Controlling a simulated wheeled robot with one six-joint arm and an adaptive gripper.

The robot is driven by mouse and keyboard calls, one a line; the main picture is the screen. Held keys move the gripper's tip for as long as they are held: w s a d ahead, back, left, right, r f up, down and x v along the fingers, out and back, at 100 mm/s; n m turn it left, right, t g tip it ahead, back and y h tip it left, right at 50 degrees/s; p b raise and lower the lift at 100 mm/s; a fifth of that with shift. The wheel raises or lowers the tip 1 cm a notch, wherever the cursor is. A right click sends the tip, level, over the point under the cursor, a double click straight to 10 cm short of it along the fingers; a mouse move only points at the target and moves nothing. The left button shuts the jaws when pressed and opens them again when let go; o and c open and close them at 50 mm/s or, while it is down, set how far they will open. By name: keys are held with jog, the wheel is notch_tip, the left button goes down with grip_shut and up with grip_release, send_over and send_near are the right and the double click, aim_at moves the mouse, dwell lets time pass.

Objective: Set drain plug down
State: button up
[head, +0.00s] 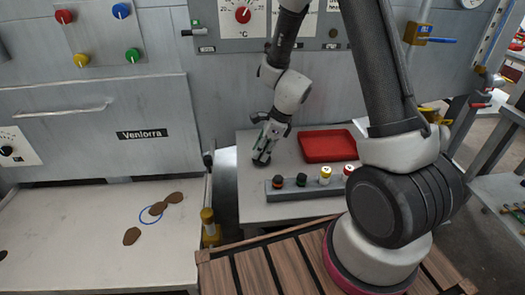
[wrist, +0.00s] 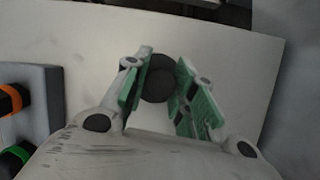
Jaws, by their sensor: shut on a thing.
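My gripper (head: 264,150) points down over the left part of the white table (head: 290,215). In the wrist view, my gripper (wrist: 166,90) has its two green-padded fingers on either side of a dark round drain plug (wrist: 156,80), and they are shut on it. In the head view, the drain plug (head: 261,162) shows as a small dark shape at the fingertips, low by the table surface. I cannot tell whether its underside touches the table.
A grey rack (head: 309,189) with several coloured caps stands at the table's front. A red tray (head: 328,146) lies to the right of my gripper. A conveyor (head: 80,230) with brown pieces is at left. A wooden slatted surface (head: 250,272) is in front.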

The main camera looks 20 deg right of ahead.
jog(key=shift+f, duration=0.2)
jog(key=o, duration=1.1)
jog(key=shift+c, duration=0.2)
jog(key=s+d+r+n, duration=0.3)
jog(key=r, duration=0.7)
jog(key=s+d+r+n, duration=0.3)
jog(key=s+d+r, duration=0.1)
jog(key=r, duration=0.5)
jog(key=s+d+r+n+t+h, duration=0.1)
jog(key=s+d+r+n, duration=0.3)
jog(key=s+n, duration=0.4)
jog(key=s+d+r+n+t+h, duration=0.1)
jog(key=s+d+r+n+h, duration=0.2)
jog(key=s+r+n, duration=0.3)
jog(key=shift+s+d+r+n+t, duration=0.3)
jog(key=shift+s+d+n, duration=0.5)
jog(key=shift+s+n, duration=0.3)
